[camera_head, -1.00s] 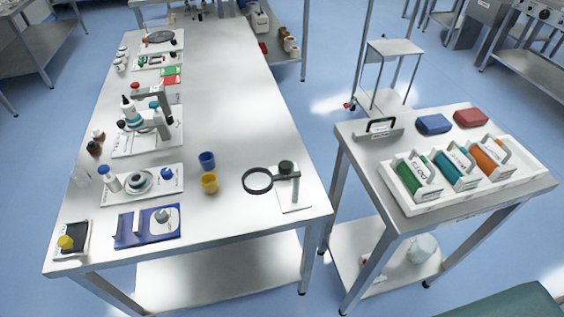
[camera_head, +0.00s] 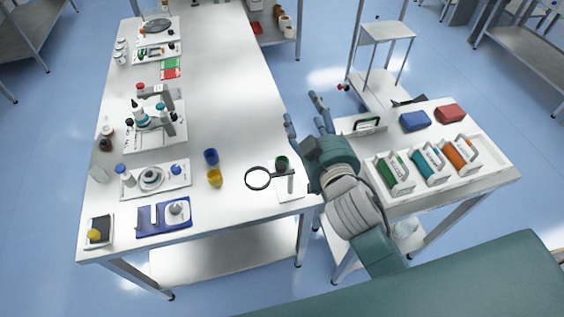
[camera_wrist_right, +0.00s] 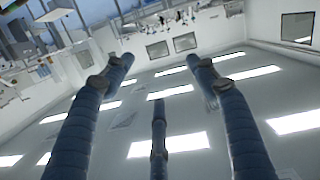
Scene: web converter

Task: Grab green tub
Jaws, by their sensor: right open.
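The green tub (camera_head: 390,177), with a white label and a handle on top, stands at the left end of a white tray (camera_head: 478,178) on the small right-hand table. A teal tub (camera_head: 421,165) and an orange tub (camera_head: 454,156) stand beside it in the tray. My right gripper (camera_head: 303,110) is open and empty, raised to the left of the tray, with its fingers pointing away from the tub. The right wrist view shows the spread fingers (camera_wrist_right: 160,70) with nothing between them. My left gripper is out of view.
A handled holder (camera_head: 368,125), a blue box (camera_head: 414,121) and a red box (camera_head: 451,113) sit behind the tray. The long table (camera_head: 235,100) at left holds a magnifier (camera_head: 258,178) and blue and yellow cups (camera_head: 214,177). A gap separates the tables.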

